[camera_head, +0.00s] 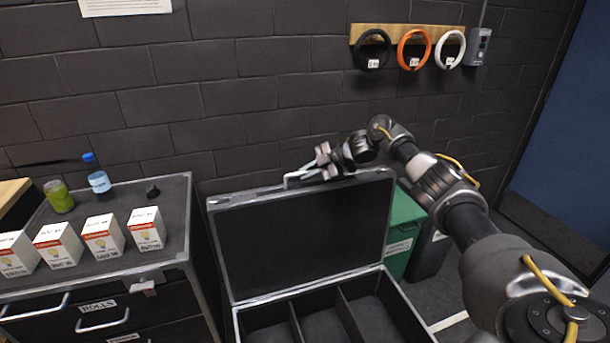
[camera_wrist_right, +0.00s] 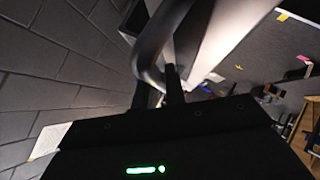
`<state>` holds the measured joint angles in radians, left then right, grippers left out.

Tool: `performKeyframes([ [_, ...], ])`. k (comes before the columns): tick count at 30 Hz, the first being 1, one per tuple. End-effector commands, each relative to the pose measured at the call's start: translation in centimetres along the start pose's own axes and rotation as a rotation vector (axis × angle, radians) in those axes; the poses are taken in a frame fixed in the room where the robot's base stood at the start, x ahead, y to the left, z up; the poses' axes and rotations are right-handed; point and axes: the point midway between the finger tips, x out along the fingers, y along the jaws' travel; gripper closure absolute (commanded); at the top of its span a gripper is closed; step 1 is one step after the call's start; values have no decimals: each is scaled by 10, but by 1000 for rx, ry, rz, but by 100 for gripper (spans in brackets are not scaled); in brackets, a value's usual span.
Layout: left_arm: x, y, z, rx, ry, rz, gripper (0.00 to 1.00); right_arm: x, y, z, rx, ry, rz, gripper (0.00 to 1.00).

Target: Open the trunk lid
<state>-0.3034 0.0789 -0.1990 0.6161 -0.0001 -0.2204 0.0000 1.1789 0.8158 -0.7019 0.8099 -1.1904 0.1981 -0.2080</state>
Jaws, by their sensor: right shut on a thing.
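The trunk (camera_head: 290,314) stands in the lower middle of the head view, with its empty compartments showing. Its lid (camera_head: 305,235) stands raised, close to upright, at the back of the trunk. A light metal handle (camera_head: 293,178) is on the lid's top edge. My right gripper (camera_head: 318,165) is at that handle, shut on it, with the arm reaching in from the right. In the right wrist view the curved handle bar (camera_wrist_right: 150,55) runs close by the gripper fingers (camera_wrist_right: 172,88). My left gripper is not in view.
A green bin (camera_head: 403,230) is right of the lid. A dark brick wall (camera_head: 240,95) is behind.

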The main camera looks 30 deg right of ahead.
Motion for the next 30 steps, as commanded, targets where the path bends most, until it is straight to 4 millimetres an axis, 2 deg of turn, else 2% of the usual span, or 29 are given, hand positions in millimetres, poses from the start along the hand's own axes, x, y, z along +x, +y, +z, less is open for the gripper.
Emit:
performKeyframes([
  [12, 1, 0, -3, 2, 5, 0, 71, 6, -1, 0, -2, -2, -11, 100],
  [13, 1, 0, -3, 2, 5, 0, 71, 6, -1, 0, -2, -2, -11, 85],
  [18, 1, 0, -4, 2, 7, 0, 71, 6, 0, 0, -2, -1, -9, 66],
  [26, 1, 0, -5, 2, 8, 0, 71, 3, 0, 0, -2, -1, -6, 66],
  [30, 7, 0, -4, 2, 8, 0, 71, -10, 0, 2, -3, -2, -2, 66],
])
